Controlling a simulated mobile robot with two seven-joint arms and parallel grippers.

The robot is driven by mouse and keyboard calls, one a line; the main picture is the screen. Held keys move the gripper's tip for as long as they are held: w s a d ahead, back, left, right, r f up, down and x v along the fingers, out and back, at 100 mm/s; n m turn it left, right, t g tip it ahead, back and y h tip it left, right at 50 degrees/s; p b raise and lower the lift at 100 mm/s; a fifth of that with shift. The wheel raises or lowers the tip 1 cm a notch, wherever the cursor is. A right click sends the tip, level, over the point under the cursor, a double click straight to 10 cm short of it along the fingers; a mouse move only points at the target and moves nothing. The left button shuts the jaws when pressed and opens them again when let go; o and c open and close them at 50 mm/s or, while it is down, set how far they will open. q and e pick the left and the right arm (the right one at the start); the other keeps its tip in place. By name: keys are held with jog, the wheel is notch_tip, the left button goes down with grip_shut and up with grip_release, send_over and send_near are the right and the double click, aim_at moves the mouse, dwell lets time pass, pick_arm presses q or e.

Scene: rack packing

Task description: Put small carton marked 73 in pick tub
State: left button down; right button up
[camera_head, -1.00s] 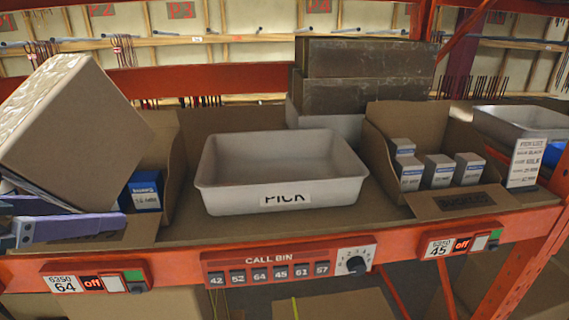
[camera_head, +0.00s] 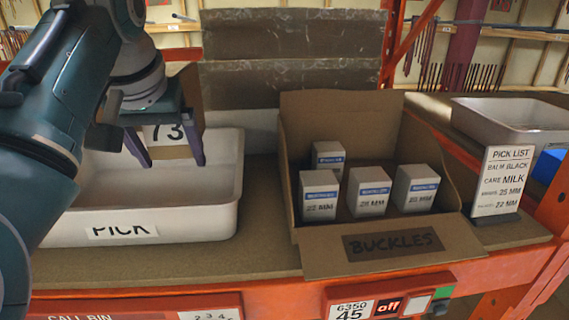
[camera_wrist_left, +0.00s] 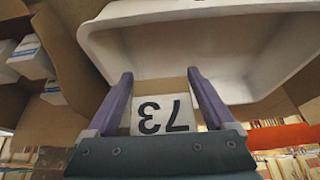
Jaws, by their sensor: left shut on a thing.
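A small brown carton marked 73 (camera_head: 165,136) is held between the purple fingers of my left gripper (camera_head: 173,162). The white pick tub (camera_head: 185,221), labelled PICK, stands on the shelf at the left of the head view. The gripper and carton appear over the tub's inside; their height above its floor is unclear. My arm hides the tub's left part. The tub's wall also shows in the wrist view (camera_wrist_left: 200,12). My right gripper is out of view.
A cardboard bin marked BUCKLES (camera_head: 440,250) with several small white boxes stands right of the tub. A pick list sign (camera_head: 502,180) and another pale tub (camera_head: 520,125) are farther right.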

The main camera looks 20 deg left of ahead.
pick_arm(q)
notch_tip(320, 180, down, 9)
jog(key=shift+r+p, duration=0.2)
jog(key=shift+p, duration=1)
jog(key=shift+f, duration=0.55)
jog(key=shift+f+b, duration=0.35)
jog(key=shift+f, duration=0.3)
grip_release()
